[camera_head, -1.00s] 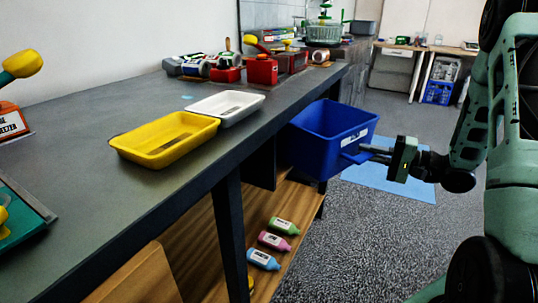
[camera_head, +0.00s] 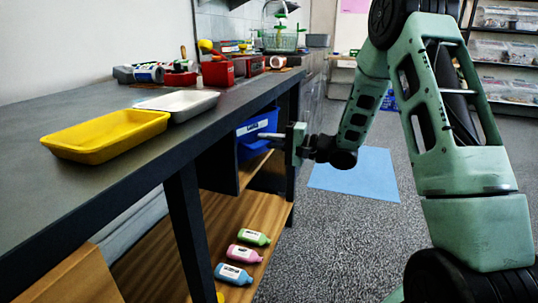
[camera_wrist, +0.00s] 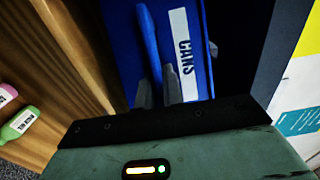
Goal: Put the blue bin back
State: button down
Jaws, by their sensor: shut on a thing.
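The blue bin (camera_head: 256,126) is under the dark workbench, in the opening below the tabletop, with its front towards the aisle. My gripper (camera_head: 284,136) is at the bin's front, shut on the handle. Its fingers (camera_wrist: 158,92) also show in the wrist view, on either side of the handle's end.
A yellow tray (camera_head: 105,137) and a white tray (camera_head: 180,103) stand on the workbench (camera_head: 40,190). Several bottles, such as a green one (camera_head: 254,238), lie on the wooden lower shelf. A light blue mat (camera_head: 355,174) lies on the open floor to the right.

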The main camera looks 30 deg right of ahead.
notch_tip(320, 180, down, 3)
jog(key=shift+d+f+b, duration=0.1)
jog(key=shift+d+b, duration=0.05)
jog(key=shift+b, duration=0.35)
jog(key=c, duration=1.5)
grip_release()
jog(key=shift+f, duration=0.1)
jog(key=p+v, duration=0.3)
jog(key=v, duration=0.9)
jog(key=shift+s+d, duration=0.1)
